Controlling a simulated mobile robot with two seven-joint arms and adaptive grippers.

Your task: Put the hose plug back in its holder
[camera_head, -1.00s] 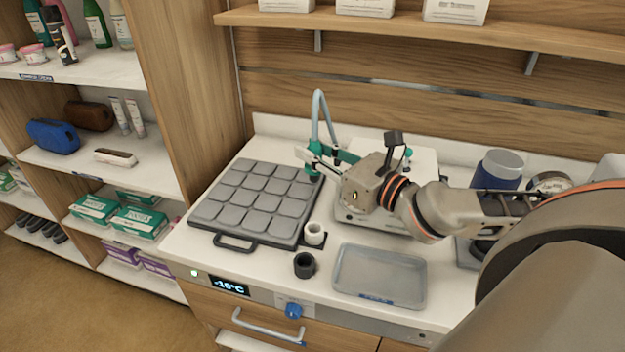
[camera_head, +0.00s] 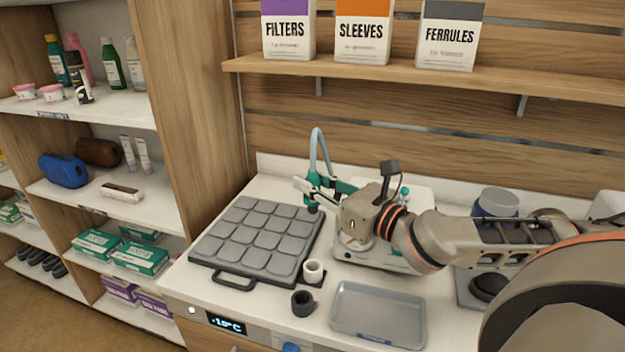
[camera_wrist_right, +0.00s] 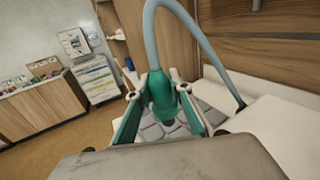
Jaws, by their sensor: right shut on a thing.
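The hose plug (camera_head: 313,196) is a teal connector with a dark lower end, hanging from a grey-blue hose (camera_head: 320,145). My right gripper (camera_head: 314,190) is shut on it and holds it upright over the back right part of a grey padded mat. In the right wrist view the plug (camera_wrist_right: 162,95) sits between the teal-padded fingers, with the hose arching up and away. A small white cup (camera_head: 313,270) on a black base and a separate black cup (camera_head: 302,303) stand in front of the plug. I cannot tell which one is the holder. My left gripper is not in view.
The padded mat (camera_head: 232,281) covers the counter's left side. A grey metal tray (camera_head: 378,313) lies at the front. A white device (camera_head: 372,257) stands behind it, under my right arm. A blue, grey-lidded container (camera_head: 497,203) stands farther right. A shelf (camera_head: 400,76) with boxes hangs above.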

